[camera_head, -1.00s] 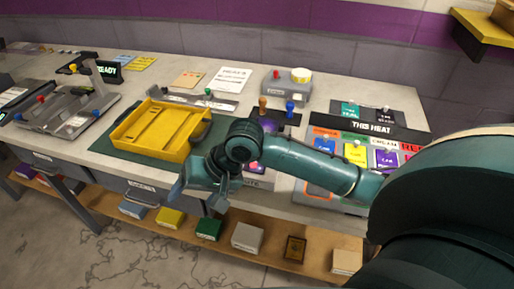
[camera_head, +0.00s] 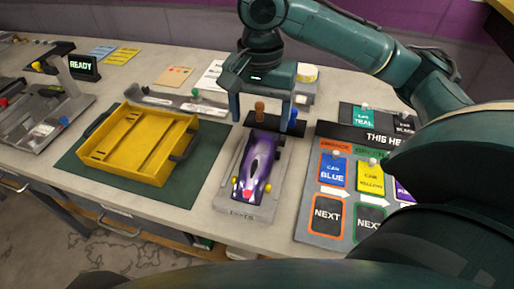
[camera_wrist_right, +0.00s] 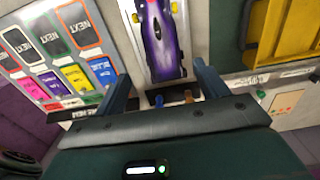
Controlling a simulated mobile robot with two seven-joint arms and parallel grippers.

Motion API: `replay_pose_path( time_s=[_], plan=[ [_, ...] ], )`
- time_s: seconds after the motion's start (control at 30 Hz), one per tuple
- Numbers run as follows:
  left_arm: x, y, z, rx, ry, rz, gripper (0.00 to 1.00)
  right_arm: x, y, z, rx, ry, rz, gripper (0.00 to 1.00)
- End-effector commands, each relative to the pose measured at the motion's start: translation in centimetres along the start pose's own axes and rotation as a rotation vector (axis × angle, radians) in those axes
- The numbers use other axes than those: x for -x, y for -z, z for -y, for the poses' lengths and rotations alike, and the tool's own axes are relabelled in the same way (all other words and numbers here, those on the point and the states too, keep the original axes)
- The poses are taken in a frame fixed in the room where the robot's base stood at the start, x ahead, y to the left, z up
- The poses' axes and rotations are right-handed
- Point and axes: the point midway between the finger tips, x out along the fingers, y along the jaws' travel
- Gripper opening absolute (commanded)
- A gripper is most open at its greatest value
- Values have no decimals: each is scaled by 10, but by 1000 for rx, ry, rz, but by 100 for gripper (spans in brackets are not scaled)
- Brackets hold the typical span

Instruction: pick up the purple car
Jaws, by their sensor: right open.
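The purple car (camera_head: 257,165) sits on a grey stand (camera_head: 263,208) in the middle of the bench, its nose toward the front edge. It has white markings and yellow bits near its front. My right gripper (camera_head: 262,122) is open and empty above the back end of the stand, its two fingers spread apart. In the right wrist view the car (camera_wrist_right: 160,40) lies ahead of the gripper (camera_wrist_right: 166,84), between the lines of the fingers and apart from them. My left gripper is not in view.
A yellow tray (camera_head: 182,118) on a green mat (camera_head: 82,172) is left of the stand. Brown and blue pegs (camera_head: 259,112) stand behind the car. A board of coloured cards (camera_head: 328,228) lies right. A READY display (camera_head: 83,67) stands at back left.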

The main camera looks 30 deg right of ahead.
Motion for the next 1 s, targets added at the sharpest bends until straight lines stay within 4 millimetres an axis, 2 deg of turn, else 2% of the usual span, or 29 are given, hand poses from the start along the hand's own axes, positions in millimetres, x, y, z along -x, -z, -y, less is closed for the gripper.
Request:
replay_pose_path(
  time_s=[0.13,0.4,0.67,0.9,1.0],
  plan=[
    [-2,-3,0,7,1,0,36,-14,0,-1,-2,-6,1,73],
    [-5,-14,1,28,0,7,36,-65,0,-1,-2,-4,1,73],
    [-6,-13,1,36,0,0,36,-85,0,0,-1,-3,0,73],
    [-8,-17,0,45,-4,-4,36,-120,1,2,-2,-4,1,73],
    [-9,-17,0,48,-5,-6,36,-129,1,2,-1,-3,-1,73]
  ],
)
